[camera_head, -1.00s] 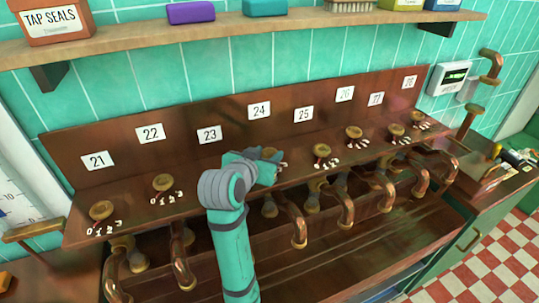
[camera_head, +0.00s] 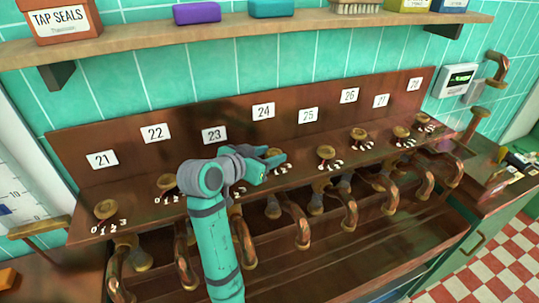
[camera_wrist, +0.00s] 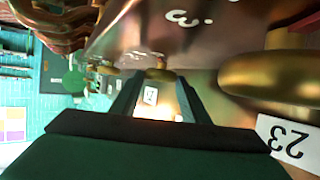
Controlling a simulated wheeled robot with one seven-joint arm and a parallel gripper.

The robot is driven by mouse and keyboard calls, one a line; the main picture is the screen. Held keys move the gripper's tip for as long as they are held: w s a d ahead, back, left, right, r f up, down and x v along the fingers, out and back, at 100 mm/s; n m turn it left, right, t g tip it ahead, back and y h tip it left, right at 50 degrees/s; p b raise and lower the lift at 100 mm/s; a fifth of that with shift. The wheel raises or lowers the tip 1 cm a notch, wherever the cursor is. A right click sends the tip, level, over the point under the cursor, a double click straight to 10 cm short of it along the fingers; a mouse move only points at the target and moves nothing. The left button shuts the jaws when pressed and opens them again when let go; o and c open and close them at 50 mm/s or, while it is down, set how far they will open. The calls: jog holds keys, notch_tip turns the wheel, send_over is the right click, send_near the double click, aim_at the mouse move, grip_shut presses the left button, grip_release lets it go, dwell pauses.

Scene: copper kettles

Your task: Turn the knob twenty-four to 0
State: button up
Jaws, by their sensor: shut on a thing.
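Knob twenty-four (camera_head: 275,154) is a brass knob on the sloped wooden panel, below the white label 24 (camera_head: 263,111). My teal gripper (camera_head: 268,165) comes at it from the left, its fingers low over the panel and closed about the knob. The fingers partly hide the knob and its digits, so its setting cannot be read. In the wrist view, the two dark fingers (camera_wrist: 155,100) reach forward with a small brass knob at their tips. A larger brass knob (camera_wrist: 275,78) stands close on the right, by the upside-down label 23 (camera_wrist: 288,139).
Knob 22 (camera_head: 167,182) and knob 25 (camera_head: 326,152) stand on either side along the panel. My arm covers knob 23 in the head view. Curved copper pipes (camera_head: 300,225) hang below the panel edge. A shelf (camera_head: 260,30) with boxes runs above.

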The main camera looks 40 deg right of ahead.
jog(key=o, duration=1.1)
jog(key=shift+c, duration=0.2)
jog(key=v, duration=1.1)
jog(key=shift+f, duration=0.1)
